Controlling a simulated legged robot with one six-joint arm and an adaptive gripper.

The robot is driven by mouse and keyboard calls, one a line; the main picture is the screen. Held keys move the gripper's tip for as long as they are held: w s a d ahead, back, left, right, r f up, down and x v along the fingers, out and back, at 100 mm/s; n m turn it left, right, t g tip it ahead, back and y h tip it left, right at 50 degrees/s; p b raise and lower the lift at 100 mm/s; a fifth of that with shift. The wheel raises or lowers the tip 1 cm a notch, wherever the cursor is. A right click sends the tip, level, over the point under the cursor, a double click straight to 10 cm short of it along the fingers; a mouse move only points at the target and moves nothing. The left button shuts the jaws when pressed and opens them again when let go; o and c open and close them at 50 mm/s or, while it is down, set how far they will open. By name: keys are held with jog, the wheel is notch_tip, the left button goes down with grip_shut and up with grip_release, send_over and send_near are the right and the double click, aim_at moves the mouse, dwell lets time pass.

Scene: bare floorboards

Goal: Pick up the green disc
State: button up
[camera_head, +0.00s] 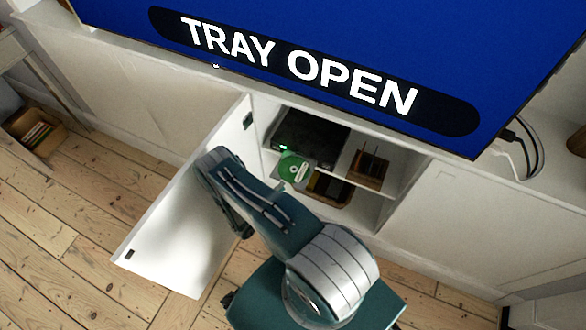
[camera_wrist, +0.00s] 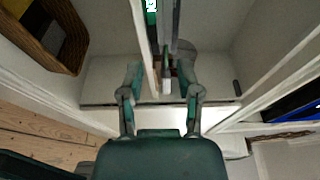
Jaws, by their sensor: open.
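The green disc (camera_head: 294,168) lies on the extended tray (camera_head: 305,181) of a black player (camera_head: 308,138) inside the open cabinet. In the wrist view, a thin green strip (camera_wrist: 166,54), apparently the disc edge-on, shows between the fingers with a pale tray end below it. My gripper (camera_wrist: 161,76) is open, one finger on each side of that strip. I see no clear contact.
The white cabinet door (camera_head: 190,215) stands open on the left. A wicker basket (camera_head: 330,190) sits below the player, also at the wrist view's upper left (camera_wrist: 62,52). A wooden holder (camera_head: 370,170) stands right of the player. A large screen (camera_head: 300,60) above reads "TRAY OPEN".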

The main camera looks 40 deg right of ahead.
aim_at(293, 178)
jog(key=shift+d+r, duration=0.15)
jog(key=shift+d, duration=1.4)
jog(key=shift+d+r, duration=0.1)
jog(key=shift+d, duration=1.45)
grip_shut()
